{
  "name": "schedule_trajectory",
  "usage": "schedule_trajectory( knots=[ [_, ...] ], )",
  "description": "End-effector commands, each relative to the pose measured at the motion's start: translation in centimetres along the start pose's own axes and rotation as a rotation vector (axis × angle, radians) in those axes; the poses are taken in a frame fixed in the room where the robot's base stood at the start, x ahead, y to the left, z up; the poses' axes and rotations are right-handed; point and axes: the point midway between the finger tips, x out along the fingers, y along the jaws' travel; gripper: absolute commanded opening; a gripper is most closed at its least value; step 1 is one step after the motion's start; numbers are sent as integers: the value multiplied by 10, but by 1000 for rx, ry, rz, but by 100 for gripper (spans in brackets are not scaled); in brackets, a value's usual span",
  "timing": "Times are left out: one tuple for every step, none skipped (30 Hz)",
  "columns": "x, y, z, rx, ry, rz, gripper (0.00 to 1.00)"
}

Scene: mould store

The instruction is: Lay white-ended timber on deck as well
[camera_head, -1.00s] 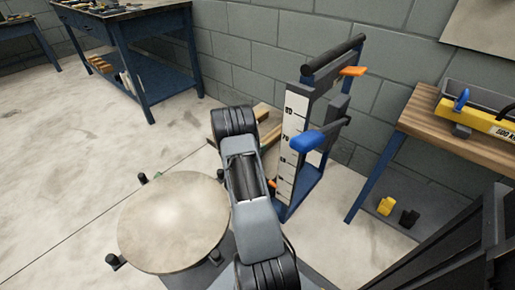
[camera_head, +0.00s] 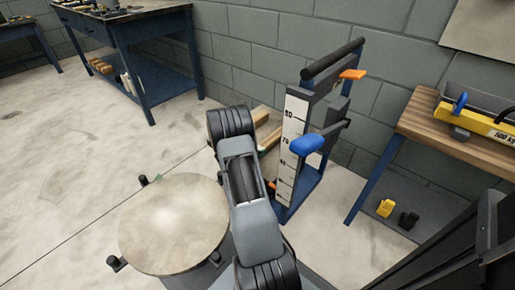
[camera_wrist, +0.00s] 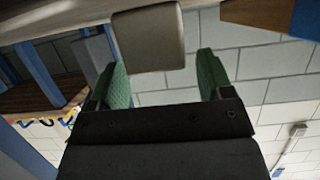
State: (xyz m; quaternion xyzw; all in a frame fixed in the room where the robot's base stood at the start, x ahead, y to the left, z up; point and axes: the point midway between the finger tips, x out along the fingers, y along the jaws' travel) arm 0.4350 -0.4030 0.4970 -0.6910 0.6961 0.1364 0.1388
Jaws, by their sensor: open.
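In the wrist view my gripper (camera_wrist: 160,62) is open, with its two green finger pads apart. A pale, squarish block face (camera_wrist: 148,38) lies beyond and partly between the pads; it may be the white end of the timber, and contact cannot be told. A brown timber-like piece (camera_wrist: 255,12) with a blue end shows at the upper right. In the head view, light wooden timbers (camera_head: 266,128) lie on the floor behind my arm, which hides part of them and my gripper. A round pale disc (camera_head: 172,225) with dark posts stands left of my arm; I cannot tell if it is the deck.
A blue upright frame (camera_head: 292,130) with a numbered scale, blue knob and orange parts stands close right of my arm. A wooden-topped bench (camera_head: 440,130) is at the right. A blue workbench (camera_head: 150,70) stands back left. The floor at left is clear.

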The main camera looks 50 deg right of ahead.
Motion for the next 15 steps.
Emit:
schedule_trajectory(
  knots=[
    [-13,-1,-4,-3,1,-4,73],
    [-19,-1,-4,-3,0,-4,73],
    [-27,-1,-4,-2,-1,-3,73],
    [-33,-1,-4,-2,0,-3,73],
    [-39,-1,-4,-3,0,-3,73],
    [-47,-1,-4,-2,1,-4,73],
    [-52,-1,-4,-2,0,-3,73],
    [-57,0,-4,-2,0,-2,73],
    [-64,-1,-3,-2,0,-3,73],
    [-69,-1,-3,-2,1,-3,73],
    [-73,0,-3,-2,1,-2,73],
    [-79,0,-3,-2,0,-2,73],
    [-82,0,-3,-1,0,-2,73],
    [-85,0,-3,-1,1,-2,73],
    [-89,0,-2,0,1,-2,73]
  ],
)
